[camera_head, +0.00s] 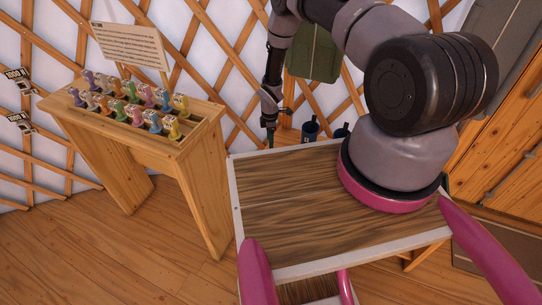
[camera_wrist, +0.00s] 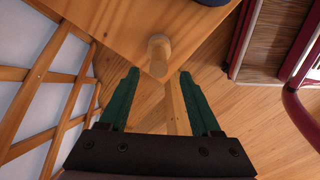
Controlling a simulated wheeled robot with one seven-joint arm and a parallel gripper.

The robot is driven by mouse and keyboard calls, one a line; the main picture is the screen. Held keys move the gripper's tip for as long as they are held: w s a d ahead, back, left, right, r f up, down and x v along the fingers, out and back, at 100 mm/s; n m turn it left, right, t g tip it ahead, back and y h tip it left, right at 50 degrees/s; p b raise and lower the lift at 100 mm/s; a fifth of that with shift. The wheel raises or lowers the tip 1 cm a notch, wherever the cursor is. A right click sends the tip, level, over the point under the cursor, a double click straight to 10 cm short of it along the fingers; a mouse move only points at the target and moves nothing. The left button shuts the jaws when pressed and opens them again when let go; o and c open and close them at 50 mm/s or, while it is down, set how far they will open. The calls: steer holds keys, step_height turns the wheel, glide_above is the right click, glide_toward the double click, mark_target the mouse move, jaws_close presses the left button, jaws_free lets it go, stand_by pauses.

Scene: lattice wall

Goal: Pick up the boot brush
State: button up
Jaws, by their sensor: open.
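I cannot make out the boot brush for certain in either view. In the wrist view, a short pale wooden piece with a rounded end (camera_wrist: 158,48) sits at the corner of a wooden top (camera_wrist: 120,22). I cannot tell whether it is part of the brush. My gripper (camera_wrist: 160,82) is open, with its green fingers apart and nothing held between them. The wooden piece is beyond the fingertips, roughly centred between them. In the head view, my gripper (camera_head: 270,138) points down beside the low wooden top, partly hidden behind the tray table.
Blue mugs (camera_head: 310,130) stand on the low wooden top. A tray table (camera_head: 232,190) is in front, below my arm. A wooden stand (camera_head: 200,112) with several colourful figures is at left. The lattice wall (camera_head: 215,50) is close behind my gripper.

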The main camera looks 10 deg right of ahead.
steer(key=f, duration=0.5)
steer(key=shift+w+d+f, duration=0.1)
steer(key=shift+d+f, duration=0.25)
steer(key=shift+f, duration=0.05)
jaws_close()
